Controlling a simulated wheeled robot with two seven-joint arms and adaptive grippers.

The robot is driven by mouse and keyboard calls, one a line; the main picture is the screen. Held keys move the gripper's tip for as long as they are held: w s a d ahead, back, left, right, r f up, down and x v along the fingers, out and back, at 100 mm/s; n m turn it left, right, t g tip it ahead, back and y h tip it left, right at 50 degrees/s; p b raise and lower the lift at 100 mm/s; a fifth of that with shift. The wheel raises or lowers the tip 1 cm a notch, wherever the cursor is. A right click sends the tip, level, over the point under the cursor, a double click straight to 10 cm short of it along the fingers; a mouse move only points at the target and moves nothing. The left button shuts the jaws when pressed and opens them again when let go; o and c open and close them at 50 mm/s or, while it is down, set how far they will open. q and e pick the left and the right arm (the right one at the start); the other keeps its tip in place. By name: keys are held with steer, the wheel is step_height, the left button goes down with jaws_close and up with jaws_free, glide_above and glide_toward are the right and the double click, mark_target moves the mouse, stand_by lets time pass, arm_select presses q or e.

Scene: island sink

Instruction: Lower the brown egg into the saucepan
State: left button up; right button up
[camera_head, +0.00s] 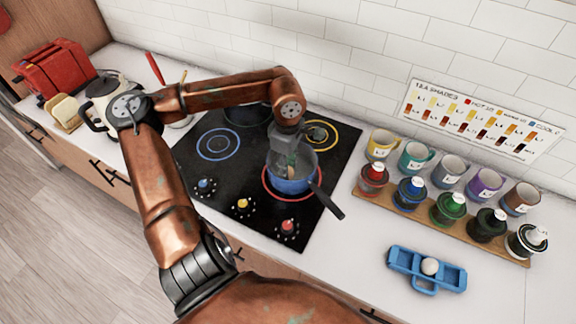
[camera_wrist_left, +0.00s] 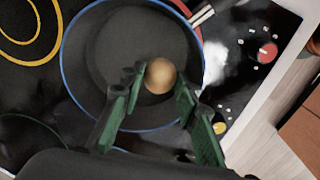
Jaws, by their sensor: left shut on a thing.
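The saucepan (camera_head: 290,187) is blue outside with a dark handle pointing to the lower right. It stands on the red-ringed burner. My left gripper (camera_head: 291,160) points down over the pan's opening. In the left wrist view the green-padded fingers of my left gripper (camera_wrist_left: 160,108) are shut on the brown egg (camera_wrist_left: 160,75). Behind the egg is the dark inside of the saucepan (camera_wrist_left: 100,60), with its blue rim around. How far the egg is above the pan's bottom I cannot tell. My right gripper is not in view.
The black stove (camera_head: 245,150) has other ringed burners and coloured knobs. A blue holder (camera_head: 450,279) carries a pale egg (camera_head: 430,266) on the counter. A wooden board (camera_head: 470,236) with lidded jars and several mugs stands right. A red toaster (camera_head: 54,72) and kettle are at left.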

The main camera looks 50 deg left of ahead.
arm_select(q)
steer(key=o, duration=0.8)
steer(key=shift+r, duration=0.1)
step_height(320, 180, up, 12)
steer(key=shift+f, duration=0.1)
stand_by(0.4)
